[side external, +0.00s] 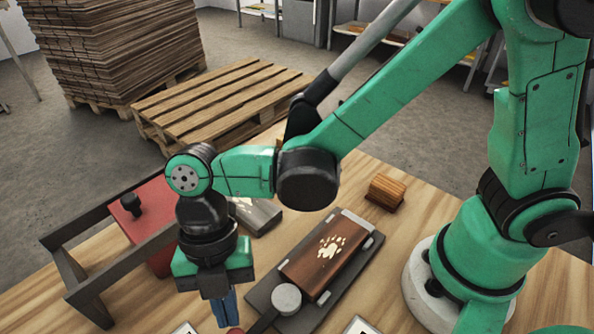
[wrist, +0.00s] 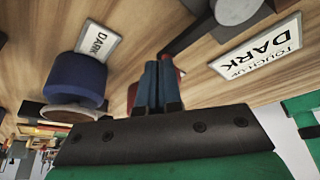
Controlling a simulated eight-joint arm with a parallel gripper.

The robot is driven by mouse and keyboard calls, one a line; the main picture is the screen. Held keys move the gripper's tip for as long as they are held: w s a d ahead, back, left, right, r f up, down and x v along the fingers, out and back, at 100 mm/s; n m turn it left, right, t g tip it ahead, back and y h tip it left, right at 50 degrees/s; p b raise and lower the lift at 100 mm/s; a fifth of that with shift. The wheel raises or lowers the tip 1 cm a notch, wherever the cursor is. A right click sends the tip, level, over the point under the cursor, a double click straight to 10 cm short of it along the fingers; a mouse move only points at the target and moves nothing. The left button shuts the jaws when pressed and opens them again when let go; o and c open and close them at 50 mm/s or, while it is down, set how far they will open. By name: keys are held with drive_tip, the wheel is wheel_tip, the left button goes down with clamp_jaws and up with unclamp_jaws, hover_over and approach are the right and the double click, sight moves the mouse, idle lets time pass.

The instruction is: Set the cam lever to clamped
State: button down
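The cam lever has a grey round pivot (side external: 286,298), a dark arm (side external: 263,321) and a red knob (side external: 235,331). It sits at the near end of a dark clamping plate (side external: 262,295) holding a brown board (side external: 326,255) with a gold pattern. The lever angles from the pivot toward the lower left. My gripper (side external: 227,323) points down at the knob end, its blue fingers close together. In the wrist view, red shows on both sides behind the fingertips (wrist: 158,66); the fingers hide most of the knob. I cannot tell whether they touch it.
A dark frame (side external: 85,235) with a red panel (side external: 150,225) stands at left. A small wooden block (side external: 385,193) lies beyond the plate. In the wrist view, a blue round container (wrist: 76,78) and a TOUCH-UP DARK label (wrist: 258,50) flank the fingers.

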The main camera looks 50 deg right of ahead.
drive_tip(key=w, duration=0.1)
drive_tip(key=w+d, duration=0.2)
drive_tip(key=w, duration=0.1)
drive_tip(key=shift+r, duration=0.35)
drive_tip(key=v, duration=0.9)
drive_tip(key=shift+w+a, duration=0.2)
drive_tip(key=shift+a, duration=0.15)
drive_tip(key=shift+r, duration=0.15)
drive_tip(key=s+d+m+t+h, duration=0.1)
drive_tip(key=d+m+t, duration=0.9)
drive_tip(key=d+m, duration=1)
drive_tip(key=m+h, duration=0.1)
drive_tip(key=m, duration=0.7)
drive_tip(key=shift+f+t+h, duration=0.2)
drive_tip(key=shift+t+h, duration=0.1)
drive_tip(key=shift+h, duration=0.1)
